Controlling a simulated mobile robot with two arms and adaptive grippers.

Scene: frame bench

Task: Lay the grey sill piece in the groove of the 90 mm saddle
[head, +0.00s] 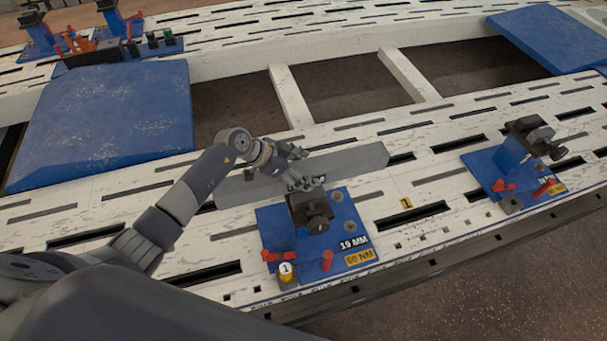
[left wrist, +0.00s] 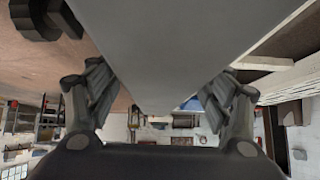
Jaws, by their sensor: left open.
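The grey sill piece (head: 350,161) is a long flat bar lying on the white slotted bench, behind the middle blue fixture. My left gripper (head: 297,167) is over its middle. In the left wrist view the sill piece (left wrist: 180,45) fills the centre, between the spread fingers of the open left gripper (left wrist: 157,90). I cannot tell whether the fingers touch it. No 90 mm label is readable. The middle blue fixture (head: 273,222) reads 19 MM and 60 NM; the right blue fixture (head: 484,168) has a label too small to read. My right gripper does not show.
Both fixtures carry dark clamp-like blocks and red parts. Blue pads (head: 110,125) and (head: 552,38) flank the open frame gap.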

